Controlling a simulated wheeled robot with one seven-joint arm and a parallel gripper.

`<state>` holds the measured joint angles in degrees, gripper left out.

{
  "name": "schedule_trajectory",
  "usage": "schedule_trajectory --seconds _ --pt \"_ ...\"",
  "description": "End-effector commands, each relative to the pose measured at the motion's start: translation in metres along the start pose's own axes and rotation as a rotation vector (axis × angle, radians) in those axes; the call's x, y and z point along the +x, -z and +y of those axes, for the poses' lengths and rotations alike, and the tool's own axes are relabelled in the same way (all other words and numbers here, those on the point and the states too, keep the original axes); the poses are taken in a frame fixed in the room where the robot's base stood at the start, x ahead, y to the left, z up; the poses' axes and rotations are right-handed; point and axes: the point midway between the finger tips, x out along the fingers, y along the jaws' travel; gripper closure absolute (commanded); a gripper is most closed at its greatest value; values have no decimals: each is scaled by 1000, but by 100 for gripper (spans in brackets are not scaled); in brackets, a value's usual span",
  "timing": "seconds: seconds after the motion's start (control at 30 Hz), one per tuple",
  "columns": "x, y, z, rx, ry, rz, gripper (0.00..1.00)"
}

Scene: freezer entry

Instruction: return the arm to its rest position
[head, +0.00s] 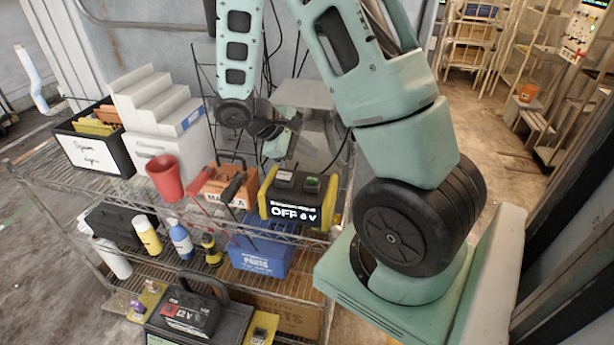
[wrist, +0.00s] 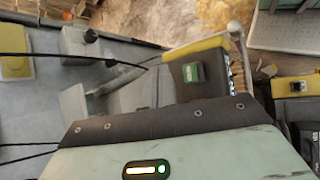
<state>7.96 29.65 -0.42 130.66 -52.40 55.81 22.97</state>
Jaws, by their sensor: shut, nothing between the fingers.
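My arm reaches up from its base at the right and bends back down at the top centre of the head view. My gripper (head: 282,142) hangs above the upper shelf, behind and above a black-and-yellow box (head: 292,198) marked OFF 6 V. The gripper is shut and holds nothing, and it looks apart from the box. In the wrist view my own mint casing and dark bracket fill the bottom, and a dark box with a green button (wrist: 193,72) and yellow edge lies beyond it.
A wire shelf rack (head: 50,178) stands in front of me. Its top holds a red cup (head: 165,178), an orange box (head: 222,188), white stepped blocks (head: 155,100) and a black-and-white bin (head: 92,150). Bottles, a blue bin (head: 262,256) and a battery (head: 190,312) stand lower. Floor at right is open.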

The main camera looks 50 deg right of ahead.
Motion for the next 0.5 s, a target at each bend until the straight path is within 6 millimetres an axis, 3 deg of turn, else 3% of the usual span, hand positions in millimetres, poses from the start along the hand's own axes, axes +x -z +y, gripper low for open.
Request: schedule_trajectory --seconds 0.37,0.47,0.5 --pt "0 0 0 0 0 0 100" --pt "-13 7 -22 -16 29 47 100" --pt "-23 10 -38 -29 52 80 100"
